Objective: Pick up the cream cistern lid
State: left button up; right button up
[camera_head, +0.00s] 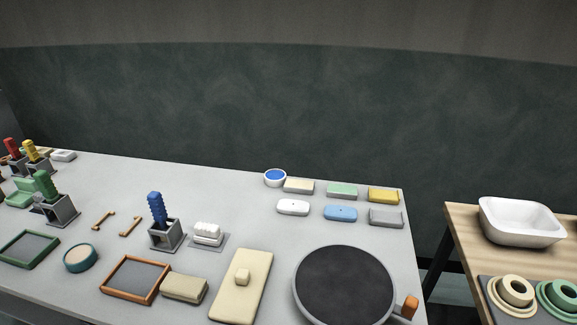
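The cream cistern lid (236,295) lies flat on the grey table (120,195), near its front edge. It is a long cream slab with rounded corners and a small raised knob on top. It lies between a tan block on its left and a round dark turntable on its right, and nothing covers it. Neither of my grippers shows in the head view.
The dark turntable (345,284) has an orange handle (410,306). A tan block (184,288) and an orange-framed tray (136,279) stand left of the lid. Behind are a white stack (207,232) and a blue-handled tool (157,210). A wooden table (465,240) holds a white basin (522,222).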

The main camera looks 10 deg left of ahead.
aim_at(237, 301)
jog(key=j+z, duration=0.2)
jog(key=j, duration=0.2)
jog(key=k+j+z, duration=0.1)
jog(key=j+z, duration=0.15)
jog(key=j, duration=0.15)
jog(key=k+j+z, duration=0.2)
jog(key=j, duration=0.15)
jog(key=j+z, duration=0.2)
jog(key=j, duration=0.15)
jog(key=k+j+z, duration=0.2)
jog(key=j, duration=0.15)
jog(key=k+j+z, duration=0.25)
jog(key=i+j, duration=0.05)
